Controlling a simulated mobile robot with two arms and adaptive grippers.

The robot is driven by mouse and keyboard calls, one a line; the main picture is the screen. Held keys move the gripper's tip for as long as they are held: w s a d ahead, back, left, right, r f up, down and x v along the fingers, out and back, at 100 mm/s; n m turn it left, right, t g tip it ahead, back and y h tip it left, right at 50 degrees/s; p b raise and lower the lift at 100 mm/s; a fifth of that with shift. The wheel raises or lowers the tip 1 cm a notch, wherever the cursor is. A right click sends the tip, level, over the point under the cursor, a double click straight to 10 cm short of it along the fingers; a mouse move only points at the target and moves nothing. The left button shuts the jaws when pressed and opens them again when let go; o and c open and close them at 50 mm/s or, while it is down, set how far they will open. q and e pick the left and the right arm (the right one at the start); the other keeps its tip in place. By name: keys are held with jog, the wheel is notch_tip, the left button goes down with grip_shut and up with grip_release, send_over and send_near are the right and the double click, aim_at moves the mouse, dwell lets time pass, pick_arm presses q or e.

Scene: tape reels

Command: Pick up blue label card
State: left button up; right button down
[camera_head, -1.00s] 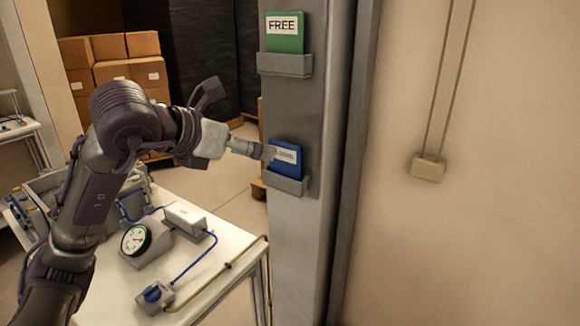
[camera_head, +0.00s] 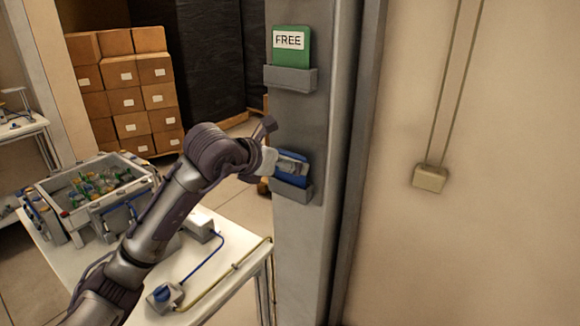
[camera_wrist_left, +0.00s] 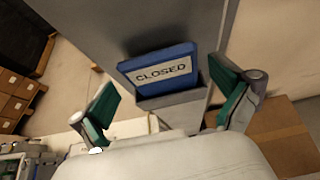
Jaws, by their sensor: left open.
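The blue label card (camera_wrist_left: 162,66) stands in a grey holder (camera_wrist_left: 175,100) on the metal column and reads "CLOSED" in the left wrist view. In the head view the blue card (camera_head: 303,178) is partly covered by my left gripper (camera_head: 290,165), which is in front of it. In the left wrist view my left gripper (camera_wrist_left: 168,105) is open, with one green-padded finger on each side of the holder and card. The fingers are not closed on the card. My right gripper is not in view.
A green "FREE" card (camera_head: 291,45) sits in another holder (camera_head: 290,78) above. A white table (camera_head: 215,262) with a bin of small parts (camera_head: 100,190) and a cable stands below left. Cardboard boxes (camera_head: 130,95) are stacked behind.

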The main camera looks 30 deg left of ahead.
pick_arm(q)
jog(key=shift+w+f, duration=0.35)
jog(key=shift+w, duration=0.2)
jog(key=c, duration=0.9)
jog(key=shift+r, duration=0.15)
